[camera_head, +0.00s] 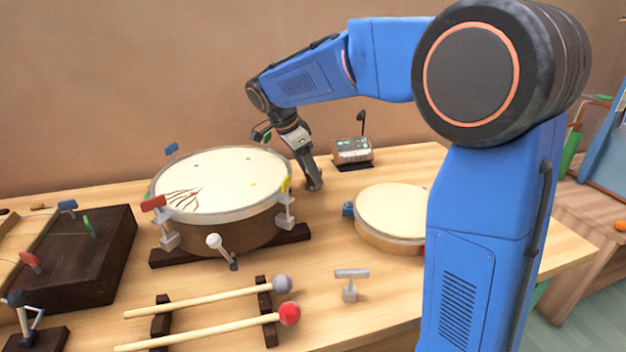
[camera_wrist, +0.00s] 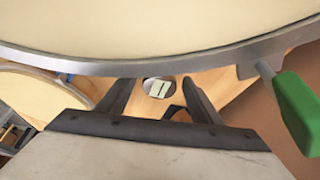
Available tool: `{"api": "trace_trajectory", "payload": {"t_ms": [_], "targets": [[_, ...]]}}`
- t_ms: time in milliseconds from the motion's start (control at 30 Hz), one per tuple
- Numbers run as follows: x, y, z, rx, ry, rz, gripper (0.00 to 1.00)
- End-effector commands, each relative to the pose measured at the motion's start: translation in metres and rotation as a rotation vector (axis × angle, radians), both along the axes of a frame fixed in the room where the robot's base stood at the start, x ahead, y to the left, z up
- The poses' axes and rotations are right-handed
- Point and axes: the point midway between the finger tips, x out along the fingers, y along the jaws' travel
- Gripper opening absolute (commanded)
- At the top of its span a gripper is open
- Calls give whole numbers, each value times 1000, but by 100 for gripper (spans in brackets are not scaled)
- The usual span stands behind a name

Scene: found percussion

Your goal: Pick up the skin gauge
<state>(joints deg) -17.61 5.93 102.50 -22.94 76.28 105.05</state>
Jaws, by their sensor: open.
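A small round dial with a pale, marked face (camera_wrist: 158,89), which looks like the skin gauge, lies on the wooden table in the wrist view. It shows between and below the two fingers of my gripper (camera_wrist: 157,81), beside the big drum's rim. The fingers are spread apart with nothing held between them. In the head view my gripper (camera_head: 313,182) points down just behind and right of the big drum (camera_head: 225,180), low near the table. I cannot make out the gauge in that view.
The big drum's rim stands close to my fingers, and a green handle (camera_wrist: 298,112) sticks out at right. A smaller drum (camera_head: 390,212) lies to the right. A small device with buttons (camera_head: 352,150) stands behind. Two mallets (camera_head: 200,303) rest in front.

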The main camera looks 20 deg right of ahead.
Motion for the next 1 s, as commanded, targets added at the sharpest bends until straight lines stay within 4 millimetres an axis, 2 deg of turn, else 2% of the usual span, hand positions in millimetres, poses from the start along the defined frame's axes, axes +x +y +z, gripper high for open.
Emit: {"api": "trace_trajectory", "payload": {"t_ms": [200,467,667,700,1000], "targets": [[1,-8,-20,0,0,1,59],[2,-9,-22,0,-1,0,59],[2,-9,-22,0,-1,0,13],[2,-9,-22,0,-1,0,10],[2,-9,-16,0,-2,0,9]]}}
